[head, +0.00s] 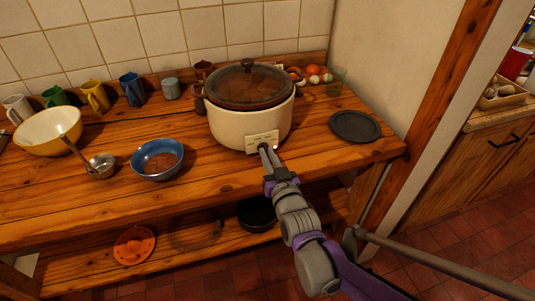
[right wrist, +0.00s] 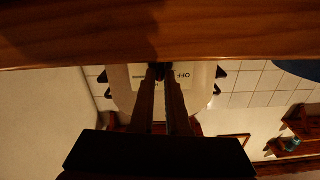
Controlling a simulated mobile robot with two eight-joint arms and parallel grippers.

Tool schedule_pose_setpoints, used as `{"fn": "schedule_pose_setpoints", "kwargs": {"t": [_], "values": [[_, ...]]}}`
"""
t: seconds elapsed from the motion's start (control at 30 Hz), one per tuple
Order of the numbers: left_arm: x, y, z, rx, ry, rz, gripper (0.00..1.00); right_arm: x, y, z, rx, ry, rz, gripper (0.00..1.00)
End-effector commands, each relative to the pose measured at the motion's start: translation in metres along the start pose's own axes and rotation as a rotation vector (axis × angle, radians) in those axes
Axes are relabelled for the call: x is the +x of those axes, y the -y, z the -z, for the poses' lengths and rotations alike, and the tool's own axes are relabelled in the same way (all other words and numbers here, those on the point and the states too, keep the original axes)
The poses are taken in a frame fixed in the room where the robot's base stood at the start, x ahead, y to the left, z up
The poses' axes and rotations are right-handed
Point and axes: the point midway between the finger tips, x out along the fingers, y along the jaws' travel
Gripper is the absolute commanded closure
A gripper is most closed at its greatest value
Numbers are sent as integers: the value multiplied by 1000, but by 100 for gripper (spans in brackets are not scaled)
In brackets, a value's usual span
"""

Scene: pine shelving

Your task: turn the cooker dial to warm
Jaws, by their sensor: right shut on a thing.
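The cooker (head: 228,128) is a cream pot with a dark-rimmed glass lid (head: 248,85), standing on the wooden counter. A pale control panel (head: 257,141) is on its front, low down. My right gripper (head: 266,150) reaches the panel from the front, its fingers close together and shut on the dial. In the right wrist view, which is upside down, the fingertips (right wrist: 160,73) meet at the panel (right wrist: 195,76). The word OFF reads beside them; the other marks are unclear. The fingers hide most of the dial, so I cannot tell its setting. My left gripper is not in view.
A blue bowl (head: 158,174), a ladle (head: 101,166) and a yellow bowl (head: 42,132) stand left of the cooker. A dark plate (head: 356,126) lies to its right. Several mugs line the back. A lower shelf (head: 190,255) runs below the counter's front edge.

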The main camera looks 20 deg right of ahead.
Motion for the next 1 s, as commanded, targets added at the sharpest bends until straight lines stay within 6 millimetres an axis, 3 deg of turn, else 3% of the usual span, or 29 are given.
{"fn": "schedule_pose_setpoints", "kwargs": {"t": [0.6,1.0], "values": [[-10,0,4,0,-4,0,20,0,-5,-2,578,1,0,100],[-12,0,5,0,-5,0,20,0,-6,-3,845,1,-1,100]]}}
